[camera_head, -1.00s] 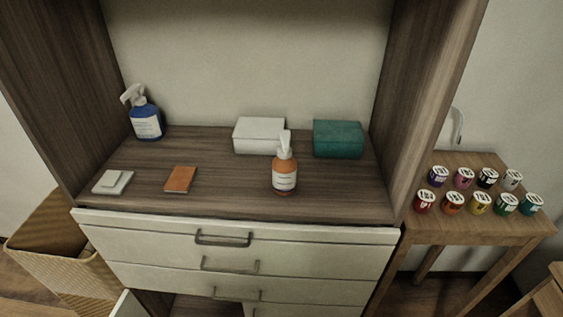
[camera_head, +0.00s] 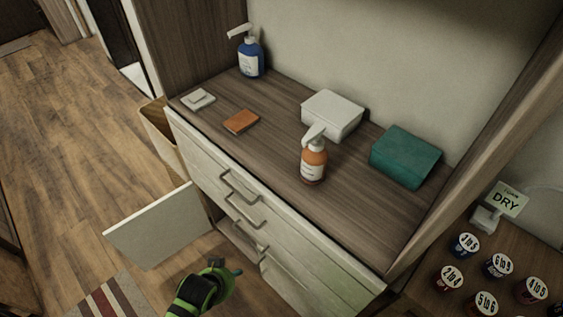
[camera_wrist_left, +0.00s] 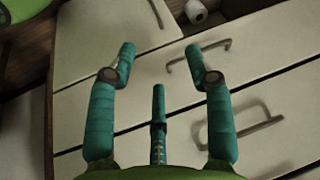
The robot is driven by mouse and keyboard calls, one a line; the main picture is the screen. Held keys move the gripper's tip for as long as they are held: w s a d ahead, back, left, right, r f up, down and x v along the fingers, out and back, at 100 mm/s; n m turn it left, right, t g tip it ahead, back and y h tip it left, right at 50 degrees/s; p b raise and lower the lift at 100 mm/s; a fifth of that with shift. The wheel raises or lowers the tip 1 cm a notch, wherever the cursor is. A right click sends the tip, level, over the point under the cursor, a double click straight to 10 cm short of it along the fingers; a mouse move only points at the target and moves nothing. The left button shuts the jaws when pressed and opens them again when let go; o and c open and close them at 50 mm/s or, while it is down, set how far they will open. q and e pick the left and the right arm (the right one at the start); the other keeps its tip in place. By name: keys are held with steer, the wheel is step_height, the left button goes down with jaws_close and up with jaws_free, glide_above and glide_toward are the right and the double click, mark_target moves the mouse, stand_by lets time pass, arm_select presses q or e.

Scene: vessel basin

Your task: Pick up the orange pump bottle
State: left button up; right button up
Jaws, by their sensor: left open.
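The orange pump bottle (camera_head: 313,162) has a white pump head and a white label. It stands upright on the wooden counter (camera_head: 260,165) near the front edge, in front of a white box. My left gripper (camera_head: 226,270) is low in front of the drawers in the head view, below and to the left of the bottle, well apart from it. In the left wrist view my left gripper (camera_wrist_left: 161,52) is open and empty, with its fingers spread before the drawer fronts. The bottle is not in the wrist view. My right gripper is not in view.
Drawer handles (camera_head: 238,186) stick out below. An open door panel (camera_head: 158,228) juts out left. Labelled jars (camera_head: 500,265) stand right.

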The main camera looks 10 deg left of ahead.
arm_select(q)
steer(key=w+d+r+m+t+h+p, duration=0.1)
steer(key=w+r+m+t, duration=0.15)
steer(key=r, duration=0.35)
steer(key=w+d+r+m+t, duration=0.1)
steer(key=w+r, duration=0.3)
steer(key=r, duration=0.3)
steer(key=m+t+h+p, duration=0.2)
steer(key=m+t+h, duration=0.55)
steer(key=m, duration=1.05)
glide_toward(319, 131)
steer(key=w+d+g+h, duration=0.1)
steer(key=w+g+h, duration=0.1)
steer(key=w, duration=0.3)
steer(key=shift+n, duration=0.35)
steer(key=x, duration=0.2)
steer(key=p+x, duration=0.1)
steer(key=x, duration=0.1)
steer(key=p+x, duration=0.1)
steer(key=shift+w+d+f, duration=0.15)
steer(key=shift+w+f, duration=0.15)
steer(key=shift+w, duration=0.1)
steer(key=shift+w+d+f, duration=0.1)
steer(key=shift+w+d, duration=0.15)
steer(key=shift+w, duration=0.05)
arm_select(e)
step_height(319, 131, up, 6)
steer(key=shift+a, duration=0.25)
